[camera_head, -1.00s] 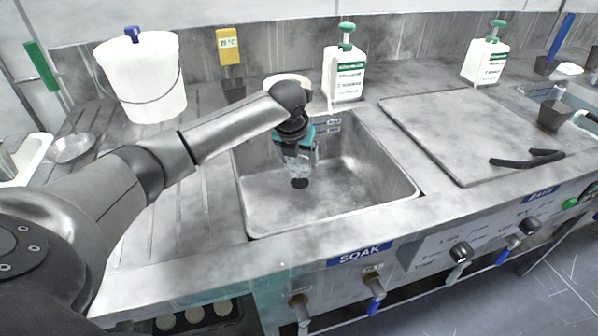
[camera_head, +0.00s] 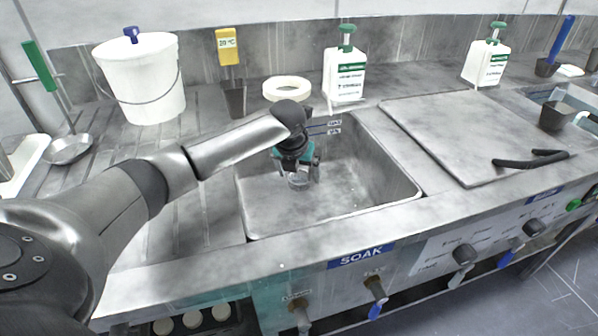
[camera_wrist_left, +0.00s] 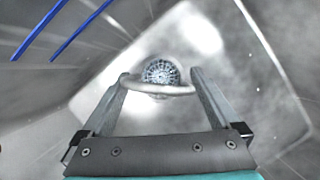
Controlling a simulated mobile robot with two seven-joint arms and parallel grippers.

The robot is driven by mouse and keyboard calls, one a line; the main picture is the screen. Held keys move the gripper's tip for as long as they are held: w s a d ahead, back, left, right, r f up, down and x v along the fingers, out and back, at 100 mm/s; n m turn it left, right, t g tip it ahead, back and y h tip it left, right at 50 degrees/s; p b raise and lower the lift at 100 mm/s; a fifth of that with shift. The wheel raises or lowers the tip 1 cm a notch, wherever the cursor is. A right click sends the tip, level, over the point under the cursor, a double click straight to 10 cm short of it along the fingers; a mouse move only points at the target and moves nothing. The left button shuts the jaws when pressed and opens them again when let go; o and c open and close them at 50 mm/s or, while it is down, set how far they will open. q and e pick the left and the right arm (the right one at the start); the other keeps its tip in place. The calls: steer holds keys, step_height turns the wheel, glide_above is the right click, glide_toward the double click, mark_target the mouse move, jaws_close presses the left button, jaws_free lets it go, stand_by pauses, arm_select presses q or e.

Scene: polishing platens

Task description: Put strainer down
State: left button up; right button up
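The strainer (camera_head: 299,181) is a small round metal cup with a rim, low over the floor of the soak sink (camera_head: 345,195). In the left wrist view the strainer (camera_wrist_left: 160,75) shows its perforated dome and pale rim between my two fingers. My left gripper (camera_head: 299,174) points down into the sink, and its fingers (camera_wrist_left: 160,78) meet the rim on both sides. The drain hole is hidden beneath the strainer, and I cannot tell whether the strainer touches the sink floor. My right gripper is not in view.
The sink walls surround the gripper; blue level lines (camera_wrist_left: 62,35) mark one wall. A flat metal lid (camera_head: 455,130) lies right. The rest of the sink floor is clear.

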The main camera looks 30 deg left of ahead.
arm_select(q)
steer(key=shift+r, duration=0.15)
steer(key=shift+r, duration=0.2)
steer(key=shift+p+v, duration=0.5)
steer(key=shift+v, duration=0.25)
steer(key=p+v, duration=0.4)
steer(key=v, duration=0.6)
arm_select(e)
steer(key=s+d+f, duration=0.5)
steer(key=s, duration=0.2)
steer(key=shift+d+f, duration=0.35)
